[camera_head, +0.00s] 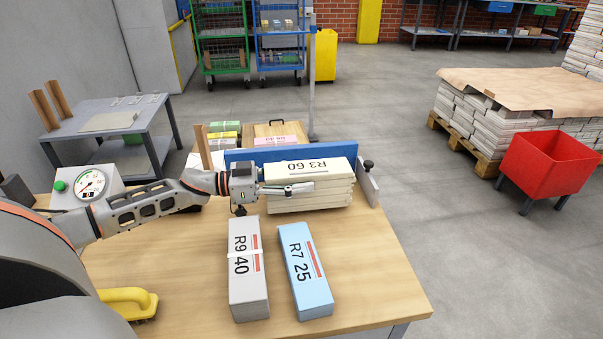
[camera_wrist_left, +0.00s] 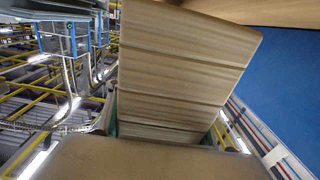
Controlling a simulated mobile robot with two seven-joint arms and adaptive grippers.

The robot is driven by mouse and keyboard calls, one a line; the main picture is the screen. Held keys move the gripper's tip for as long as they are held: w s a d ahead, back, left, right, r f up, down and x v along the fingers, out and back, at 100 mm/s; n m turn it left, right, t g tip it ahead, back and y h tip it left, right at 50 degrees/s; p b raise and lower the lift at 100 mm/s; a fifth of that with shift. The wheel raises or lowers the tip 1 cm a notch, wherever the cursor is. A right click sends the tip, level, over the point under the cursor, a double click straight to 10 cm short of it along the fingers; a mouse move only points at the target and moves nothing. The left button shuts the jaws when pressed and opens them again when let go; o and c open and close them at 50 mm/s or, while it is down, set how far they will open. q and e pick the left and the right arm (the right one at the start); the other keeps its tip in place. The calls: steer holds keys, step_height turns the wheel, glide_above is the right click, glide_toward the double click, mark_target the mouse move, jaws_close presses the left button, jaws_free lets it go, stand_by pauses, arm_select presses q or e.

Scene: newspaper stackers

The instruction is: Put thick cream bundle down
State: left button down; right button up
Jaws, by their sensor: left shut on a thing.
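The thick cream bundle (camera_head: 322,172), labelled R3 60, lies level in front of the blue fence (camera_head: 290,152) at the back of the wooden table (camera_head: 370,270). My left gripper (camera_head: 288,189) reaches it from the left and is shut on it. In the left wrist view, the layered cream bundle (camera_wrist_left: 185,65) fills the middle, between the fingers. I cannot tell whether its underside touches the tabletop. My right gripper is not in view.
A grey bundle (camera_head: 245,275) marked R9 40 and a blue bundle (camera_head: 307,270) marked R7 25 lie in front. A dial scale (camera_head: 88,187) and a yellow-handled tool (camera_head: 130,298) are at left. The table's right side is clear. A red bin (camera_head: 545,165) stands beyond.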

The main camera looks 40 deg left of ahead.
arm_select(q)
steer(key=shift+r, duration=0.4)
steer(key=shift+f, duration=0.2)
steer(key=shift+f, duration=0.25)
steer(key=c, duration=0.8)
jaws_free()
steer(key=shift+f, duration=0.35)
steer(key=shift+c, duration=0.2)
steer(key=shift+r, duration=0.1)
